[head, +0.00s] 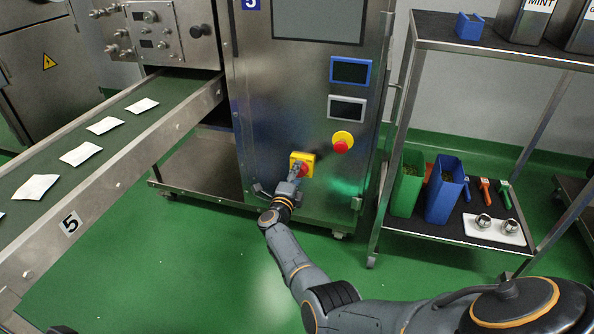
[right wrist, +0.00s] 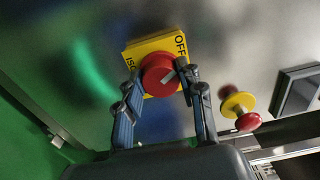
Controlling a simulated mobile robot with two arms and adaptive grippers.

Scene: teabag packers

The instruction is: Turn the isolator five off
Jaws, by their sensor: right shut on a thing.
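The isolator (head: 308,158) is a yellow square plate with a red rotary knob, low on the steel machine marked 5. In the right wrist view, its red knob (right wrist: 156,72) sits on the yellow plate (right wrist: 136,52), beside a black "OFF" label and partly hidden lettering. A pale grey mark on the knob points obliquely up and right. My right gripper (head: 297,174) reaches the knob from below. In the right wrist view its fingers (right wrist: 160,80) are shut on the knob, one on each side. My left gripper is not in view.
A red-and-yellow emergency button (head: 342,142) sits up and right of the isolator, below two small screens. A conveyor (head: 150,125) with white teabag packets runs at left. A shelf rack (head: 440,42) with bins and tools stands at right. Green floor is clear in front.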

